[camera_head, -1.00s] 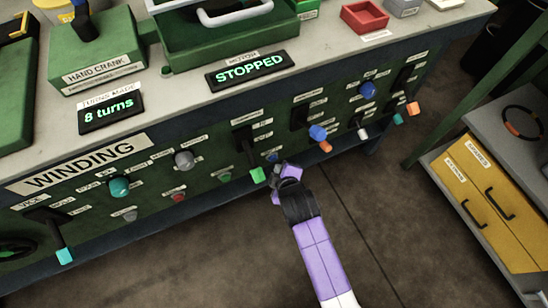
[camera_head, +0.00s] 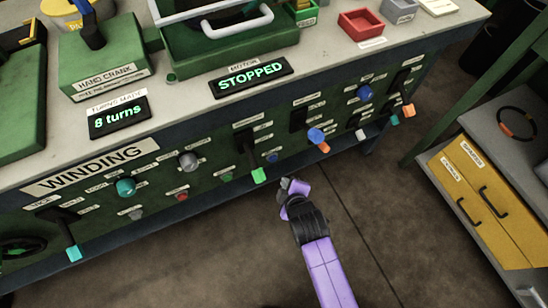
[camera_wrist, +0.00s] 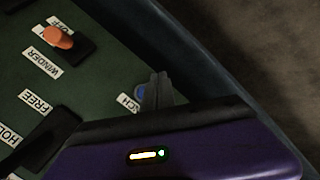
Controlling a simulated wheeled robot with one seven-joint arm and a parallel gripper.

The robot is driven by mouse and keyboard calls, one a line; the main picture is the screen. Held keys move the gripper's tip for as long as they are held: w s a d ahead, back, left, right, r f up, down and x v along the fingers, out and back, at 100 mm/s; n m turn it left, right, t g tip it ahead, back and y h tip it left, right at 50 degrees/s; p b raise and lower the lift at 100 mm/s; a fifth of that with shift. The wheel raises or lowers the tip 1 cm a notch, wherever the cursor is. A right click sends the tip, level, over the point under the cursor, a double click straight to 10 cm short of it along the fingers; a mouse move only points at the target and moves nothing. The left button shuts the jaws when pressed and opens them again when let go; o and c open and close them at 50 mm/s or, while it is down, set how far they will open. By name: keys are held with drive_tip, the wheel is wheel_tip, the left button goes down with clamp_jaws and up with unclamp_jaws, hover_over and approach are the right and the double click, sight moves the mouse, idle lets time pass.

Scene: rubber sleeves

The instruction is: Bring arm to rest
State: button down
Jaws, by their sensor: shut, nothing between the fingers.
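My arm is purple and black and reaches up from the bottom of the head view. My gripper (camera_head: 285,184) is at its far end, just below and in front of the winding panel, beside a lever with a green tip (camera_head: 259,175) and a small blue button (camera_head: 272,158). In the wrist view the grey fingertips (camera_wrist: 158,92) are together with nothing between them, in front of the panel face. A blue button (camera_wrist: 141,91) shows beside them, partly hidden. Whether the fingers touch the panel cannot be told.
The bench front carries several knobs and levers, including a teal knob (camera_head: 126,187) and an orange-tipped lever (camera_head: 408,111). Displays read "STOPPED" (camera_head: 251,77) and "8 turns" (camera_head: 118,117). A yellow drawer cabinet (camera_head: 487,200) stands at right. Open floor lies between.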

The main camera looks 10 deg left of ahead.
idle(0.6)
wheel_tip(320, 180, up, 13)
drive_tip(key=d+m+t+y+p, duration=0.1)
drive_tip(key=d+m+t+y, duration=0.1)
drive_tip(key=m+t, duration=0.3)
drive_tip(key=s+d+r+m+h+p, duration=0.1)
drive_tip(key=s+d+r+m+p, duration=0.2)
drive_tip(key=s+d+r, duration=0.3)
drive_tip(key=s+d+r+m+t+h+p, duration=0.1)
drive_tip(key=s+d+r+m, duration=0.4)
drive_tip(key=s+r, duration=0.7)
drive_tip(key=s+d+r+m+h+p, duration=0.3)
drive_tip(key=s+d+r+p, duration=0.3)
drive_tip(key=s, duration=0.5)
wheel_tip(320, 180, up, 3)
drive_tip(key=d, duration=0.2)
drive_tip(key=shift+s+d+m, duration=0.3)
drive_tip(key=shift+m, duration=0.1)
idle(0.4)
